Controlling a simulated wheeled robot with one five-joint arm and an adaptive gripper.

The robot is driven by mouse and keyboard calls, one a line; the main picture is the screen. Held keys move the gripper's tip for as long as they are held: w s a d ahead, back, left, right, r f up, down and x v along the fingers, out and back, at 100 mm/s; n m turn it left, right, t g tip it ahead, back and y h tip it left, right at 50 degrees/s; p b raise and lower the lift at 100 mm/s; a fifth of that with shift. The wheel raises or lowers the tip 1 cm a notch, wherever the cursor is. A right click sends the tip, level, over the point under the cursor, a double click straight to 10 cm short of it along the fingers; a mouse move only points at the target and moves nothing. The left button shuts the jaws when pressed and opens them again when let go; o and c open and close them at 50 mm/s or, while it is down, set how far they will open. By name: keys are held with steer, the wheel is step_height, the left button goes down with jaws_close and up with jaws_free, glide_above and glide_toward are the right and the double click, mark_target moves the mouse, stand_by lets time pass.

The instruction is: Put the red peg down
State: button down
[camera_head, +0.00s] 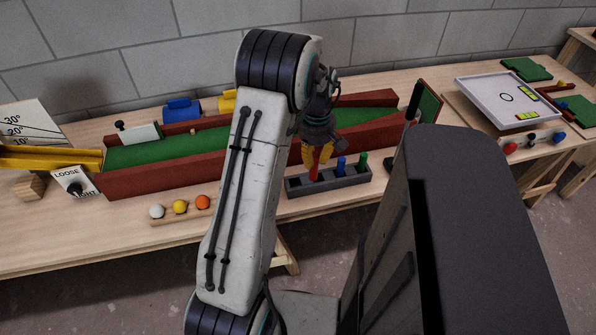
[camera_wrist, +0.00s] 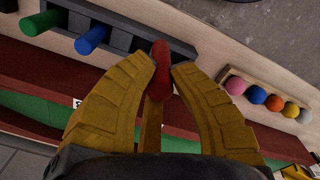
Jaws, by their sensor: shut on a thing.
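The red peg (camera_head: 314,173) is between the yellow fingers of my gripper (camera_head: 318,155), at the left part of the dark grey peg rack (camera_head: 348,183). In the wrist view the red peg (camera_wrist: 161,62) shows between the two fingertips (camera_wrist: 155,72), close to the edge of the rack (camera_wrist: 128,40). My gripper is shut on it. I cannot tell whether its lower end is inside a hole or just above the rack. A blue peg (camera_head: 341,166) and a green peg (camera_head: 362,161) stand in the rack to the right.
A long red-walled trough with a green floor (camera_head: 160,152) lies behind the rack. A wooden rail with several coloured balls (camera_head: 180,207) is at the left front. A grey tray (camera_head: 505,98) lies on the table at the right. Bare tabletop (camera_head: 120,230) shows at the front left.

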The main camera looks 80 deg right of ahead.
steer(key=shift+w+d+f+p, duration=0.2)
steer(key=shift+w+f, duration=0.7)
steer(key=shift+f, duration=0.3)
steer(key=shift+w+d+f+p, duration=0.2)
steer(key=shift+w+f, duration=0.65)
steer(key=shift+f, duration=0.4)
steer(key=shift+w+d+f+p, duration=0.2)
steer(key=shift+w+f, duration=0.7)
steer(key=shift+f, duration=0.3)
steer(key=shift+f, duration=0.1)
steer(key=shift+f, duration=0.1)
steer(key=c, duration=1.2)
jaws_free()
step_height(320, 180, up, 12)
steer(key=shift+w+a+r, duration=0.1)
steer(key=shift+r, duration=0.15)
